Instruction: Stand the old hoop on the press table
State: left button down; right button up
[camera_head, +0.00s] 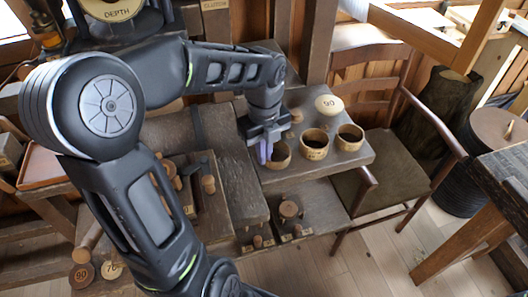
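My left gripper (265,153) points down at the left of a row of three round, hollow wooden hoops on a dark wooden table (362,156). Its purple fingertips are right beside the nearest hoop (281,157) and overlap its left edge. I cannot tell whether the fingers are open or closed on its wall. A middle hoop (314,149) with dark marks on its front and a right hoop (349,140) stand upright, apart from the gripper. I cannot tell which one is the old hoop, or which surface is the press table. My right gripper is out of view.
A pale rounded piece marked 90 (329,104) lies behind the hoops. Lower wooden steps hold small turned pieces (289,209). A wooden armchair (385,165) stands close on the right, with another table (505,180) beyond it. Bare floor (375,255) shows at front right.

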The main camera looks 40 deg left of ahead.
pick_arm(q)
jog(key=c, duration=2.1)
grip_release()
jog(key=shift+f, duration=0.2)
jog(key=o, duration=0.4)
notch_tip(320, 180, up, 12)
jog(key=shift+r, duration=0.2)
